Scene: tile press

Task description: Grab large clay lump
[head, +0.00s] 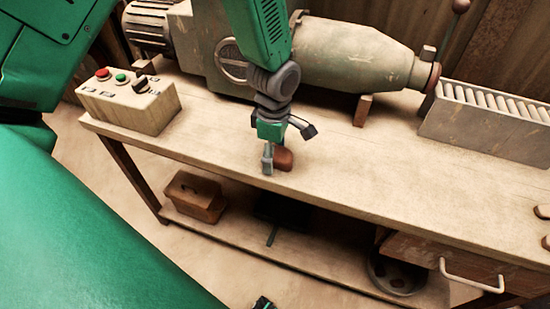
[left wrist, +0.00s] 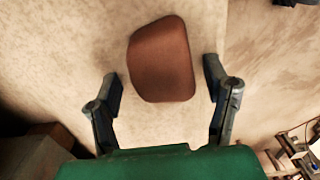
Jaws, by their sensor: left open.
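A reddish-brown clay lump (head: 285,160) lies on the workbench top near its front edge. It shows whole in the left wrist view (left wrist: 162,60) as a smooth, rounded block. My left gripper (head: 272,162) points down at the lump, and in the head view its finger hides the lump's left part. In the left wrist view its two fingers (left wrist: 161,75) stand wide apart, one on each side of the lump, with bare bench showing between them and it. A small dark and green piece at the bottom edge of the head view may be the tip of my right gripper.
The workbench (head: 400,178) is clear to the right of the lump. A button box (head: 130,104) stands at its left end, a large machine (head: 350,55) behind, and a slatted tray (head: 485,120) at the right. A wooden box (head: 195,197) sits on the lower shelf.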

